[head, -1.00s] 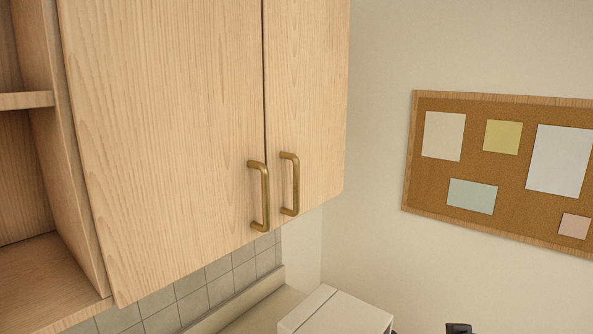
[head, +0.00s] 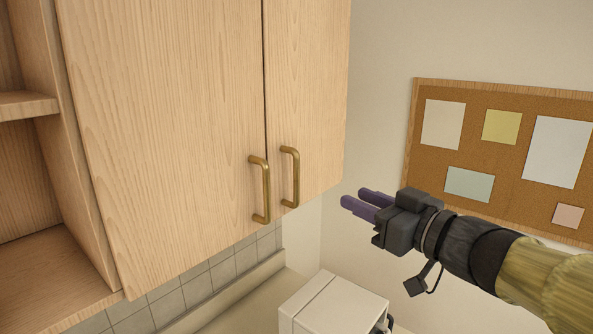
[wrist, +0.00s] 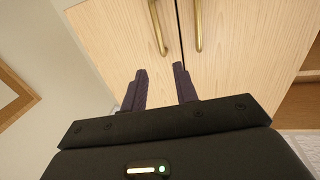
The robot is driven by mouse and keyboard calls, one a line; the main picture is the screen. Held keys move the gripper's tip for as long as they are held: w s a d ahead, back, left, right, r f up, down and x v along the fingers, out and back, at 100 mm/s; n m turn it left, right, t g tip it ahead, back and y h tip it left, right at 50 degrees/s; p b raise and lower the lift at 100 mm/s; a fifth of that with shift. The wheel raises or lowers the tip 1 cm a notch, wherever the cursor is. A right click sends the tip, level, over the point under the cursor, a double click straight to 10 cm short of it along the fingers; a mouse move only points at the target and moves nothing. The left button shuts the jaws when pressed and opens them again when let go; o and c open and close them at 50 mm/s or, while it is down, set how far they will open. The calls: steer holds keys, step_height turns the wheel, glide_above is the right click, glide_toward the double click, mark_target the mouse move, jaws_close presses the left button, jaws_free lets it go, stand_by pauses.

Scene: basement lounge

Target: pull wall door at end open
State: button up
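The end wall door (head: 308,100) is the narrow-looking light wood door nearest the side wall, and it is shut. Its brass bar handle (head: 290,177) is upright near the door's left edge in the head view. In the wrist view this handle (wrist: 157,27) is the left of two. My gripper (head: 354,197) has dark purple fingers and is right of the handle in the head view, apart from it. In the wrist view the gripper (wrist: 159,70) is open and empty, with its fingers pointing toward the doors and handles.
A neighbouring wall door (head: 170,130) with its own brass handle (head: 262,190) sits close on the left, also shut. Open shelves (head: 50,270) are farther left. A white box-like appliance (head: 335,300) stands below. A corkboard (head: 480,150) hangs on the right wall.

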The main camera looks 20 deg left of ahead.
mark_target(298, 172)
steer(key=p+x, duration=0.5)
steer(key=x, duration=1.2)
steer(key=shift+w+a, duration=0.15)
steer(key=shift+a, duration=0.05)
steer(key=shift+c, duration=0.3)
jaws_close()
